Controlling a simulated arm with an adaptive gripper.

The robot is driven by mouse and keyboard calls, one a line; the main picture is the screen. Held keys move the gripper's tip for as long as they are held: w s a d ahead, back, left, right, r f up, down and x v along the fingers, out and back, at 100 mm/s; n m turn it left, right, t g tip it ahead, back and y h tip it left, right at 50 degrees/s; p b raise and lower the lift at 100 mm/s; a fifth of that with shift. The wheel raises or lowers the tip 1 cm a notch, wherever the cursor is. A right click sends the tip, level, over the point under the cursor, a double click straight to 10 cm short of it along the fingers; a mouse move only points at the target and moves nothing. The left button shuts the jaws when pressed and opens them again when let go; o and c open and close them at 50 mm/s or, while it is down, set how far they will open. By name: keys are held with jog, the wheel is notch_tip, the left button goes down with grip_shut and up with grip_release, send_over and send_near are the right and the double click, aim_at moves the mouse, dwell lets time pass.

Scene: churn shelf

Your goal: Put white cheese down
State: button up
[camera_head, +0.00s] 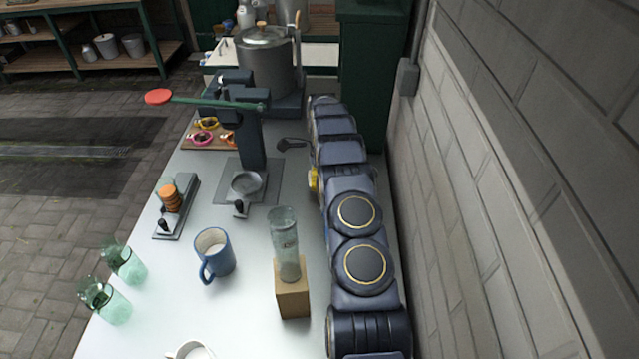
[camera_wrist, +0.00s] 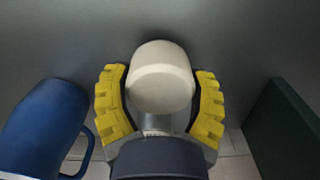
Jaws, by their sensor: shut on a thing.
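The white cheese (camera_wrist: 162,88), a pale rounded block, shows in the wrist view between the two yellow fingers of my gripper (camera_wrist: 160,76). The fingers are shut on its sides. A plain grey surface lies behind it; I cannot tell whether the cheese touches that surface. In the head view only a bit of yellow of my gripper (camera_head: 313,181) shows at the left edge of my arm, above the right side of the white table (camera_head: 250,325). The cheese is hidden there.
A blue mug (camera_head: 215,254), a glass on a wooden block (camera_head: 292,300), green glasses (camera_head: 123,262) and a scale (camera_head: 178,205) stand on the table. A press with a green lever (camera_head: 250,140) stands farther back. A blue vessel (camera_wrist: 42,130) is left in the wrist view.

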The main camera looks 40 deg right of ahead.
jog(key=shift+f, duration=1.2)
jog(key=shift+f, duration=0.15)
jog(key=o, duration=1.2)
jog(key=shift+c, duration=0.2)
notch_tip(320, 180, up, 12)
jog(key=shift+r, duration=0.2)
jog(key=shift+o, duration=0.4)
